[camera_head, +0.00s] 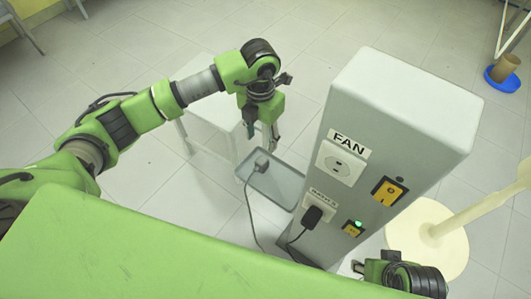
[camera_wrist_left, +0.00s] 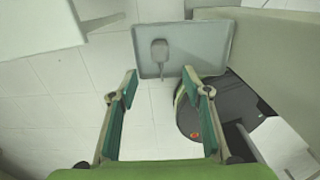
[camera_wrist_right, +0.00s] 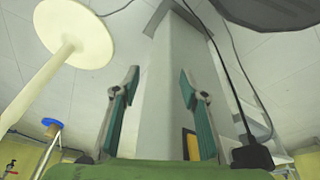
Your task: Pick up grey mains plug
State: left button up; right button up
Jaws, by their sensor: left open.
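The grey mains plug (camera_head: 261,163) lies on a grey tray (camera_head: 284,184), with its cable hanging over the tray's edge towards the floor. In the left wrist view the plug (camera_wrist_left: 159,50) is on the tray (camera_wrist_left: 212,40), ahead of and between the fingertips. My left gripper (camera_head: 262,130) is above the tray, pointing down, open and empty, apart from the plug. Its open fingers also show in the left wrist view (camera_wrist_left: 160,85). My right gripper (camera_wrist_right: 158,82) is open and empty in the right wrist view, low beside the grey pillar.
A grey pillar (camera_head: 398,110) marked FAN stands right of the tray, with a white socket (camera_head: 340,164), a yellow switch (camera_head: 388,192) and a black plug (camera_head: 312,216) in a lower socket. A white stool (camera_head: 205,115) stands behind the left arm. A cream round base (camera_head: 455,255) is at right.

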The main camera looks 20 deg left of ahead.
pick_arm(q)
jog(key=b, duration=0.1)
send_over(262, 160)
jog(key=f, duration=0.5)
jog(key=shift+s, duration=0.25)
notch_tip(262, 160, down, 2)
jog(key=shift+f, duration=0.2)
jog(key=f, duration=0.2)
jog(key=f+b, duration=0.2)
jog(key=f, duration=0.1)
jog(key=shift+w+a+f, duration=0.1)
jog(key=shift+w+f, duration=0.15)
jog(key=shift+f, duration=0.1)
grip_shut()
pick_arm(e)
jog(key=shift+s+d+r, duration=0.1)
jog(key=shift+s+r, duration=0.45)
jog(key=shift+r, duration=0.15)
